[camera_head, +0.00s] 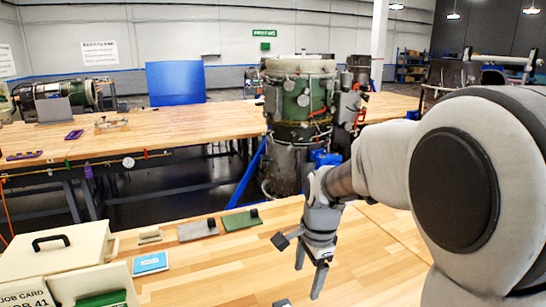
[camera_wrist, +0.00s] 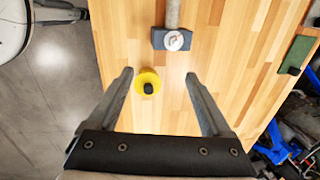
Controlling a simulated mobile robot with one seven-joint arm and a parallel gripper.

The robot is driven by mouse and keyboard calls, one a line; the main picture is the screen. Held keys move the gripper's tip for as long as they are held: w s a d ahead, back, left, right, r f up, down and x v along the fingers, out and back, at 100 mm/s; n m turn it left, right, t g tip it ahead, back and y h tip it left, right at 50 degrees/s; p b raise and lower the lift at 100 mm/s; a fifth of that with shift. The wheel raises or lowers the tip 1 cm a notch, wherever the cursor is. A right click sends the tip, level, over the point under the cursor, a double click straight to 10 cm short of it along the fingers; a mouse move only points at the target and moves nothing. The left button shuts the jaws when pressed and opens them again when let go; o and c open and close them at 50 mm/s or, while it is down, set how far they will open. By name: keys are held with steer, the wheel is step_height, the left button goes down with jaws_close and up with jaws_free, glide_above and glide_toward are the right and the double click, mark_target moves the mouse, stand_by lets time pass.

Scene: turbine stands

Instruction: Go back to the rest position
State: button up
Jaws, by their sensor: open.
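My gripper (camera_head: 308,280) hangs above the light wooden bench (camera_head: 215,270) at the end of my bent arm, fingers pointing down. In the wrist view my gripper (camera_wrist: 158,76) is open, with a wide gap between its two fingers and nothing held. A yellow round piece with a black knob (camera_wrist: 148,82) shows on the bench between the fingers in that view, apart from both. A dark block with a round pale label and a grey handle (camera_wrist: 170,40) lies beyond it.
A cream box (camera_head: 55,250), a blue booklet (camera_head: 150,263), a grey plate (camera_head: 197,230) and a green plate (camera_head: 242,220) occupy the bench's left and far side. A green turbine unit (camera_head: 300,105) stands behind. A second workbench (camera_head: 200,118) lies further back.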

steer(key=s+d+r+n+t, duration=0.1)
steer(key=s+d+r+n, duration=0.1)
steer(key=s, duration=0.4)
steer(key=s+d+r+n+t, duration=0.1)
steer(key=s+d+r+n, duration=0.1)
steer(key=s+r+n, duration=0.2)
steer(key=s+d+r+n+t+h, duration=0.1)
steer(key=s+d+r+n+t, duration=0.1)
steer(key=s+n, duration=0.5)
steer(key=s+r, duration=0.1)
steer(key=s, duration=0.2)
steer(key=shift+d+r+n, duration=0.3)
steer(key=shift+r+n, duration=0.05)
steer(key=shift+n, duration=0.05)
steer(key=c, duration=0.5)
steer(key=shift+a, duration=0.15)
